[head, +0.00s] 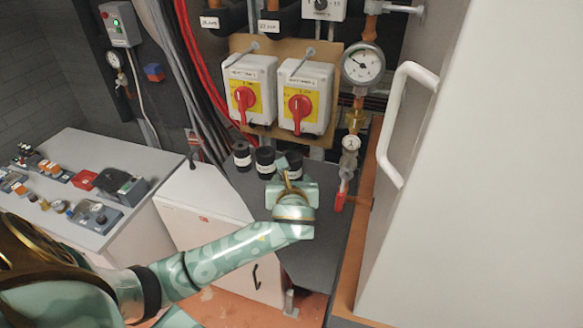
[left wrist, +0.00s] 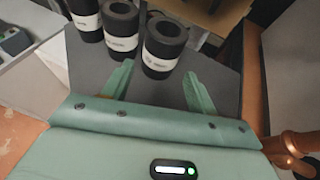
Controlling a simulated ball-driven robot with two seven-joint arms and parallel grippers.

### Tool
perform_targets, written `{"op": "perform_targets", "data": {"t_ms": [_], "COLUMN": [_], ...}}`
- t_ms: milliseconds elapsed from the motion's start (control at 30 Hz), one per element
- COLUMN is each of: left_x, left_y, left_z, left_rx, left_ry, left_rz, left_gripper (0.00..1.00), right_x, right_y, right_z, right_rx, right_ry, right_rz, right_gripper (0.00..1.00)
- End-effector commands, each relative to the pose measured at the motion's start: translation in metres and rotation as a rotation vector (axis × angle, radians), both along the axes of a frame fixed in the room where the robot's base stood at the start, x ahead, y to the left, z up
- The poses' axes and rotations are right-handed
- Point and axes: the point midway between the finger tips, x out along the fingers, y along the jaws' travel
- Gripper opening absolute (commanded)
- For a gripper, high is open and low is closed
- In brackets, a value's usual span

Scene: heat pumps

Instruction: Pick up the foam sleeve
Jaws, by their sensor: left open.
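Three black foam sleeves with white labels stand upright in a row on a dark grey surface (head: 315,228). In the head view they are the left sleeve (head: 241,155), the middle sleeve (head: 264,161) and the right sleeve (head: 295,166), which my gripper partly hides. The left wrist view shows the left sleeve (left wrist: 87,20), the middle sleeve (left wrist: 121,30) and the right sleeve (left wrist: 163,47), with hollow tops. My left gripper (head: 286,178) is open and empty. In the left wrist view its fingers (left wrist: 158,88) point toward the right sleeve, which is ahead of them. My right gripper is not in view.
Two switch boxes with red handles (head: 243,97) (head: 300,104) hang behind the sleeves. A gauge (head: 362,64) and a red-handled valve (head: 340,200) are to the right. A white panel with a handle (head: 392,125) fills the right side. A grey bench (head: 110,155) with parts stands left.

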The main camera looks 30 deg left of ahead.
Motion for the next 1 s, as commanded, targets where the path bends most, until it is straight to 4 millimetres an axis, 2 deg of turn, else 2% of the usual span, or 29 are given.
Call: {"op": "perform_targets", "data": {"t_ms": [167,267,533,800,833,867,1000], "left_x": [0.017,0.023,0.054,0.058,0.058,0.058,0.058], "left_y": [0.011,0.015,0.033,0.035,0.035,0.035,0.035], "left_z": [-0.008,-0.012,-0.03,-0.033,-0.033,-0.033,-0.033], "left_rx": [-0.001,0.0,-0.001,-0.002,-0.002,-0.002,-0.002], "left_ry": [-0.001,0.0,-0.001,0.0,0.0,0.0,0.0], "left_rz": [0.0,0.001,0.0,-0.001,-0.001,-0.001,-0.001], "left_gripper": [0.58,0.58,0.58,0.58,0.55,0.47,0.45], "right_x": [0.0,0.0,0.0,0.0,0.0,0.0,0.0], "right_y": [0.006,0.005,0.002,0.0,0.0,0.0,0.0], "right_z": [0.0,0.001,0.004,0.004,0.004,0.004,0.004], "right_rx": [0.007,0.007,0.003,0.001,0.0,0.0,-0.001], "right_ry": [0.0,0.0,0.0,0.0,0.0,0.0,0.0], "right_rz": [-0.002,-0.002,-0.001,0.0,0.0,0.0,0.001], "right_gripper": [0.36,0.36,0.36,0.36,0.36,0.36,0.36]}}
